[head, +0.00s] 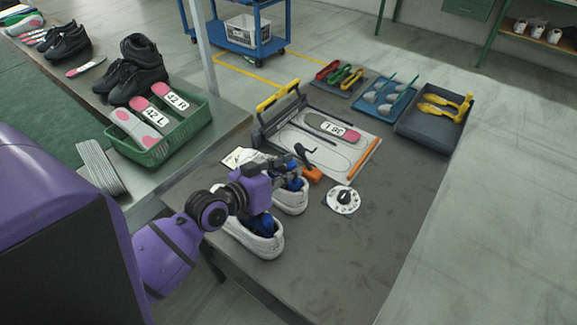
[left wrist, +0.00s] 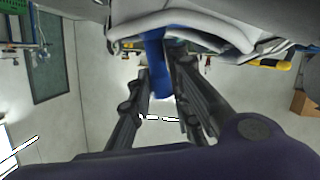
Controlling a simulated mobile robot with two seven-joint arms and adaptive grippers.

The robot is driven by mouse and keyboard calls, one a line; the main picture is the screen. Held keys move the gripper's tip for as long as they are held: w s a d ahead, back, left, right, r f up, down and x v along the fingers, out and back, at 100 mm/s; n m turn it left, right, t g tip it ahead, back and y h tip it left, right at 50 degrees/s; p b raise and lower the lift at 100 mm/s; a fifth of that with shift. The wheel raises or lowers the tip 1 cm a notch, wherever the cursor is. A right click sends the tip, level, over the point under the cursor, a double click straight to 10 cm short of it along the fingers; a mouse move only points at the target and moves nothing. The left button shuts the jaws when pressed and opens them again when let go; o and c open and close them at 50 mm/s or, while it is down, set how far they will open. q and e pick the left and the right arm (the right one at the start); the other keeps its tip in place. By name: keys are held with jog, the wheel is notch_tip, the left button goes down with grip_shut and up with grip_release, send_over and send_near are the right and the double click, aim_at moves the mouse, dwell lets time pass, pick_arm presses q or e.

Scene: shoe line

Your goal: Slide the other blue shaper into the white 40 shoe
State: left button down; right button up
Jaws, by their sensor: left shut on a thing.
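Two white shoes stand side by side on the dark table: a near one (head: 262,243) and a far one (head: 290,202). A blue shaper (head: 264,225) sits in the near shoe's opening. My left gripper (head: 287,177) is over the far shoe, shut on the other blue shaper (head: 296,185). The left wrist view shows this blue shaper (left wrist: 158,62) between the fingers, its far end against a white shoe (left wrist: 205,25). How deep it sits is hidden. I cannot read a size on either shoe. My right gripper is out of view.
A measuring board (head: 366,152) with an insole and yellow handle lies behind the shoes. A black-and-orange tool (head: 312,174) and a round white dial (head: 343,200) are close by. Blue (head: 402,104) and grey (head: 428,130) trays stand farther back. The front right table is clear.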

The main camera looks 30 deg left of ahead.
pick_arm(q)
jog(key=shift+f, duration=0.15)
jog(key=c, duration=1.6)
grip_release()
jog(key=shift+o, duration=0.2)
jog(key=shift+a, duration=0.1)
jog(key=shift+r+p, duration=1.25)
jog(key=shift+r, duration=0.3)
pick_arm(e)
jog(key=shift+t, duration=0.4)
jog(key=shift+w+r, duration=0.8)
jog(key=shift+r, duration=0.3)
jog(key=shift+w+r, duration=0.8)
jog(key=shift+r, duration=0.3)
